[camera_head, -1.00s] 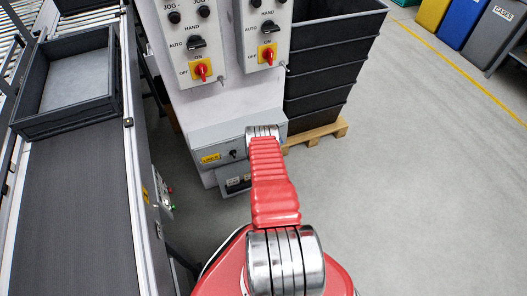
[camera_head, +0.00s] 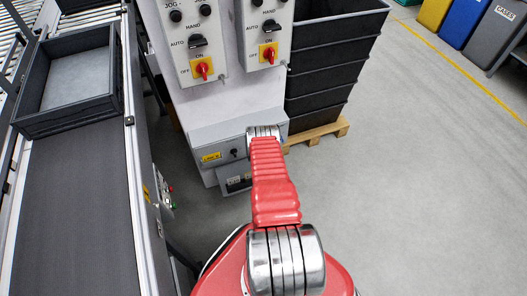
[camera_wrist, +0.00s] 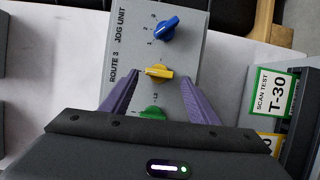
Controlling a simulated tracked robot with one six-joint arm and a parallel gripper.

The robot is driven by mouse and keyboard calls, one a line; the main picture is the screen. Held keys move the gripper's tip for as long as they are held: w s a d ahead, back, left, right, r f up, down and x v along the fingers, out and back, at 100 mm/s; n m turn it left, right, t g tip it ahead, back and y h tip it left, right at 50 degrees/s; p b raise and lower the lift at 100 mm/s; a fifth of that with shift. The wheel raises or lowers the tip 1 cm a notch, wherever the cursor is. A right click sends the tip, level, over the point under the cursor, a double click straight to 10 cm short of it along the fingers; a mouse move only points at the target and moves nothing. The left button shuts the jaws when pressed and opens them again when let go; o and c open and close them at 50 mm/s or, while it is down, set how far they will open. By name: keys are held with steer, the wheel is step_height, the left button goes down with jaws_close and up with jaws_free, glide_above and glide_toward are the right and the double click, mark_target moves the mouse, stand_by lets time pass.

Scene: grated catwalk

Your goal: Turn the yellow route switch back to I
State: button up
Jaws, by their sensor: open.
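The yellow route switch (camera_wrist: 158,72) is a small bar-shaped knob on a grey panel (camera_wrist: 183,50), in the middle of the wrist view. Its handle lies nearly across the picture, slightly tilted; the small marks beside it are too small to read surely. My gripper (camera_wrist: 160,76) is open, with a purple finger on either side of the yellow switch. I cannot tell whether the fingertips touch it. A blue knob (camera_wrist: 166,28) sits above it and a green knob (camera_wrist: 152,113) below, partly hidden by my gripper body. In the head view my gripper and these knobs are hidden.
A label marked T-30 (camera_wrist: 276,95) stands right of the panel. In the head view, red rotary switches (camera_head: 204,70) sit on a cabinet, a conveyor (camera_head: 80,215) with a dark tray (camera_head: 30,123) runs at left, and stacked black crates (camera_head: 327,60) stand behind. Floor at right is clear.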

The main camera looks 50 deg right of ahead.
steer(key=v, duration=1.4)
steer(key=shift+d+f, duration=0.1)
stand_by(0.3)
